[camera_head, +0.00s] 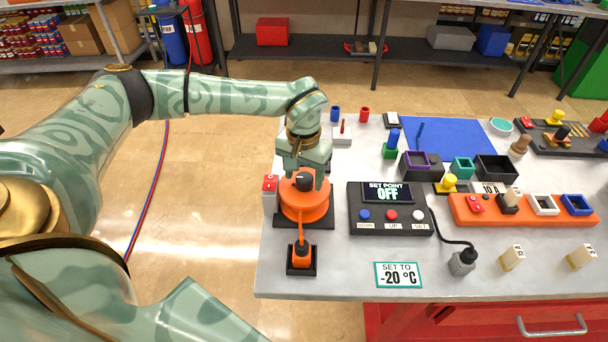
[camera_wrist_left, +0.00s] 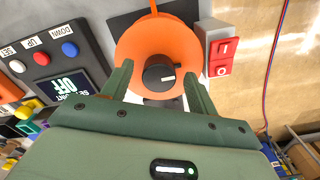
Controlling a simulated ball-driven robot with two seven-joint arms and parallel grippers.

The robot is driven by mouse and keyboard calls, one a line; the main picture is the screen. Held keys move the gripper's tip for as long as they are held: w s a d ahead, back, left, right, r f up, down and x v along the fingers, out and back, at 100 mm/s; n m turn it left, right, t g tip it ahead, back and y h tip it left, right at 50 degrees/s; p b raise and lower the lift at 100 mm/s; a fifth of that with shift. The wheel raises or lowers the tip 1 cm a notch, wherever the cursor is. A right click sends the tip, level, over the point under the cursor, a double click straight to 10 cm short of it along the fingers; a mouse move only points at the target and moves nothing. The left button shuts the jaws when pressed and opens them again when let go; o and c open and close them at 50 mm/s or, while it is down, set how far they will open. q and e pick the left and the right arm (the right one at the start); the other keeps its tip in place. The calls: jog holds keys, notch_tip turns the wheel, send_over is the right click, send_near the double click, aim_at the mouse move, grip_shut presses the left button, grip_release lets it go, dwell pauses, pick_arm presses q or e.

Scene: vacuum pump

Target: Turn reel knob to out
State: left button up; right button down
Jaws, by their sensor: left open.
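The orange reel (camera_head: 306,205) stands on a black base at the table's left end. Its black knob (camera_head: 304,181) is on top. In the left wrist view the knob (camera_wrist_left: 158,77) has a white mark pointing right in the picture, and the orange reel (camera_wrist_left: 140,45) fills the space around it. My left gripper (camera_head: 305,178) is above the reel, pointing down. In the left wrist view its open fingers (camera_wrist_left: 160,85) are on both sides of the knob, with gaps; I cannot tell whether they reach its height. My right gripper is not in view.
A red switch (camera_head: 270,183) on a grey box stands close left of the reel. A controller (camera_head: 390,209) showing "SET POINT OFF" is to its right. An orange plug (camera_head: 301,257) sits in front. A "SET TO -20 °C" card (camera_head: 398,275) lies near the table's front edge.

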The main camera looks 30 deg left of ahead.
pick_arm(q)
jog(key=shift+f, duration=0.1)
jog(key=c, duration=1)
